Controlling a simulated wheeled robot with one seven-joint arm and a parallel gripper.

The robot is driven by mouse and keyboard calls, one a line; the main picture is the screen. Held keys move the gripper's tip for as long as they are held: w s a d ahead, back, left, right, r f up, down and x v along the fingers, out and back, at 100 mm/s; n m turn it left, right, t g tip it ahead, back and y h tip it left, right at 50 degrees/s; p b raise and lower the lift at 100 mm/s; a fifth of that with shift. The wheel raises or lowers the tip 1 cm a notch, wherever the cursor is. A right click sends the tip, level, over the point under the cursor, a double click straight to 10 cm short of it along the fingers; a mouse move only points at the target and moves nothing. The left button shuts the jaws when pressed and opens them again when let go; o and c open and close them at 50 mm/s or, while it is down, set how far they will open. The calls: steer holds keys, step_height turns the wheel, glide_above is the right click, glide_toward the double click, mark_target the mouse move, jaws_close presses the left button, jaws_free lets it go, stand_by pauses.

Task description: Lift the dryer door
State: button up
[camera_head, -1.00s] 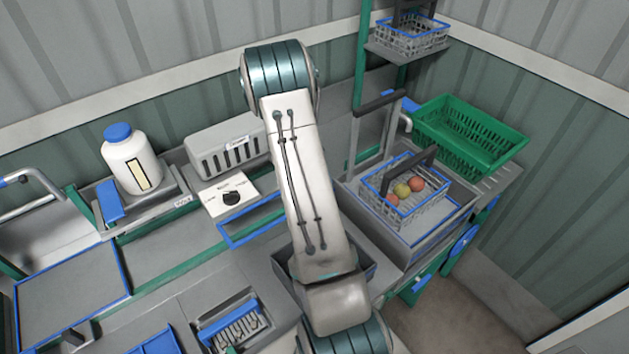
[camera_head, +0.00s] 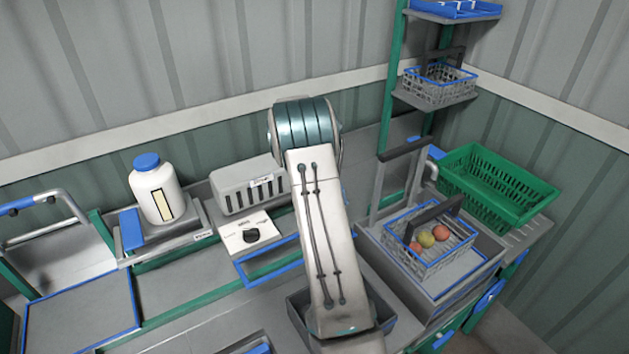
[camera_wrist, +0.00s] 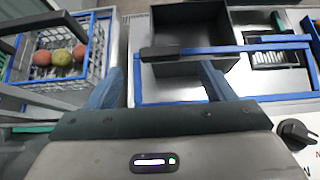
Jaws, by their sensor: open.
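The bay holds a wire basket (camera_head: 452,252) with a blue rim and three tomatoes (camera_head: 426,239); the basket also shows at the upper left of the wrist view (camera_wrist: 97,62). My gripper (camera_wrist: 160,85) is open and empty, its fingers spread above the bench. In the head view my arm hides it.
A dark open bin (camera_wrist: 190,28) and a blue frame (camera_wrist: 235,101) lie below my gripper. A dial panel (camera_head: 245,236), a slotted grey box (camera_head: 232,203) and a white bottle (camera_head: 172,203) stand left of my arm. A green crate (camera_head: 535,207) and a shelf (camera_head: 450,98) stand right.

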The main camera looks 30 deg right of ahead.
steer(key=p+v, duration=0.2)
steer(key=v, duration=0.5)
steer(key=shift+w, duration=0.15)
steer(key=shift+r, duration=0.15)
stand_by(0.8)
